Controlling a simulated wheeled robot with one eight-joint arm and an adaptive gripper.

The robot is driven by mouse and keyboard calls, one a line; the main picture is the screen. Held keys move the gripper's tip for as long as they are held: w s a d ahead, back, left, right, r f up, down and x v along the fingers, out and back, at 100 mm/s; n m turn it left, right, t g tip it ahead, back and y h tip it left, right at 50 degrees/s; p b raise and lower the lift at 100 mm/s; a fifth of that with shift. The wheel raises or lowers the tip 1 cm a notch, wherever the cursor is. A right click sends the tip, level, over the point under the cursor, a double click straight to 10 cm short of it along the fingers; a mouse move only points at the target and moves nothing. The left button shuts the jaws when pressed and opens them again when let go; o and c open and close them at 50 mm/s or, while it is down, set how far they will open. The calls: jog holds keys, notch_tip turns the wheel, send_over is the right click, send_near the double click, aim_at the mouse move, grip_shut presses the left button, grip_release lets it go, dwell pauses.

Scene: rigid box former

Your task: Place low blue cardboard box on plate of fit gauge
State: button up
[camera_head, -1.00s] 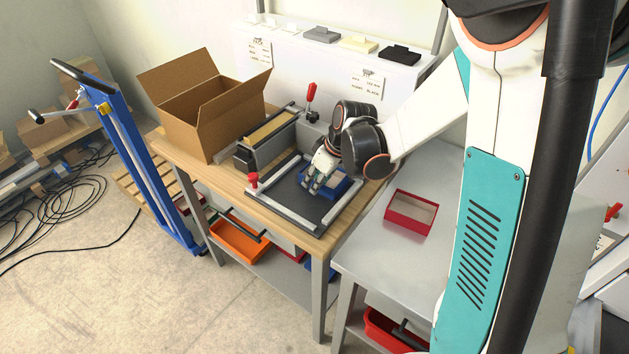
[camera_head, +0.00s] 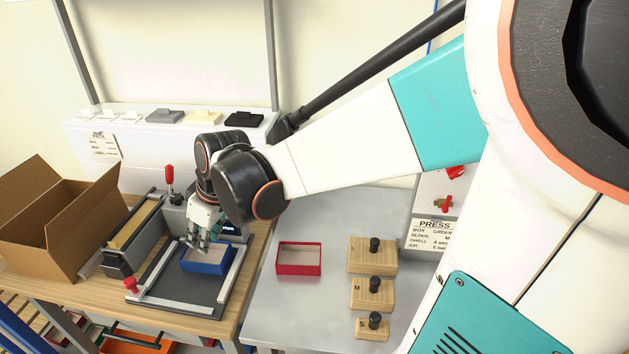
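A red-handled clamp (camera_head: 170,183) stands behind the gauge. A large open carton (camera_head: 50,222) is at left. A red box (camera_head: 299,259) lies on the grey table to the right, beside wooden blocks with black knobs (camera_head: 374,292). Bare grey tabletop (camera_head: 290,312) lies in front of the red box.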

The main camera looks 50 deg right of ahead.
jog(key=s+a+r+m+t+h, duration=0.1)
jog(key=s+r+m, duration=0.4)
jog(key=s, duration=0.9)
jog(key=shift+s+a+t+h, duration=0.2)
jog(key=shift+s+t+h, duration=0.15)
jog(key=shift+t, duration=0.45)
